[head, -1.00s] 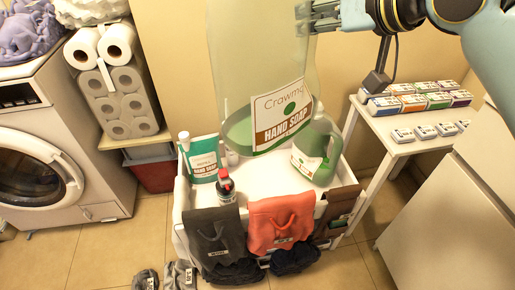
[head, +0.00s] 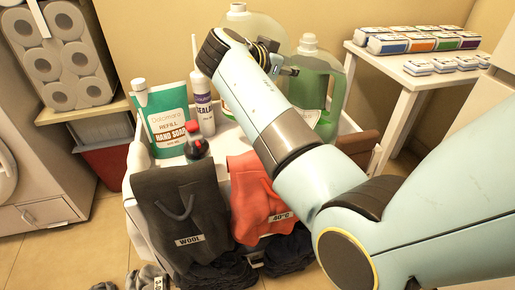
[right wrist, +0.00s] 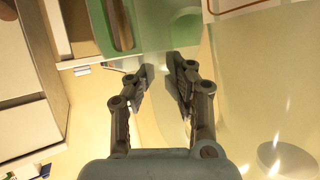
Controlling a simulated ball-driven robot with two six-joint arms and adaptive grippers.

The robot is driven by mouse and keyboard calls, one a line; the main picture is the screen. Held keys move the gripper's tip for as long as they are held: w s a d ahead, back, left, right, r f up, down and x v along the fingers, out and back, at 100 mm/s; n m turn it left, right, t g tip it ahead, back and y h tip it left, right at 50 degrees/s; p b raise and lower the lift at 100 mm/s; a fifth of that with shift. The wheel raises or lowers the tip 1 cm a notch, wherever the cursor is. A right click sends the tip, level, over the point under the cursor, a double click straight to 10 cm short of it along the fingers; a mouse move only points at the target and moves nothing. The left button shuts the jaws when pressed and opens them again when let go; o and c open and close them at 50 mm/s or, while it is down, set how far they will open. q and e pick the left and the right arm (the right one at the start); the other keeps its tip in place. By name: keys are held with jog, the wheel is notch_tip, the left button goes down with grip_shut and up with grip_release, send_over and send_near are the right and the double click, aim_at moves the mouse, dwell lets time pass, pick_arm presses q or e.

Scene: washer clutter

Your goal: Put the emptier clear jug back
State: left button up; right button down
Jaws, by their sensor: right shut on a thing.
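The emptier clear jug (head: 268,27) stands upright at the back of the white cart (head: 228,138) in the head view. My arm hides its lower part, so I cannot tell whether its base touches the cart. Its clear wall also fills the right of the right wrist view (right wrist: 255,85). My right gripper (head: 290,71) is shut on this jug; its two fingers show in the right wrist view (right wrist: 160,85). The fuller-looking green jug (head: 313,88) stands just right of it, partly behind my arm. My left gripper is not in view.
A refill pouch (head: 165,122), a white sealant bottle (head: 204,105) and a dark bottle with a red cap (head: 196,147) crowd the cart's left. Grey (head: 180,205) and coral (head: 255,195) garments hang in front. A side table (head: 400,75) with several boxes stands right.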

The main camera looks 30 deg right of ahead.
aim_at(284, 89)
notch_tip(284, 89, down, 6)
jog(key=shift+r+b, duration=0.25)
jog(key=shift+b, duration=0.8)
notch_tip(284, 89, down, 3)
jog(key=shift+f+b, duration=0.2)
jog(key=shift+b, duration=0.55)
jog(key=shift+f, duration=0.4)
jog(key=c, duration=1.2)
grip_release()
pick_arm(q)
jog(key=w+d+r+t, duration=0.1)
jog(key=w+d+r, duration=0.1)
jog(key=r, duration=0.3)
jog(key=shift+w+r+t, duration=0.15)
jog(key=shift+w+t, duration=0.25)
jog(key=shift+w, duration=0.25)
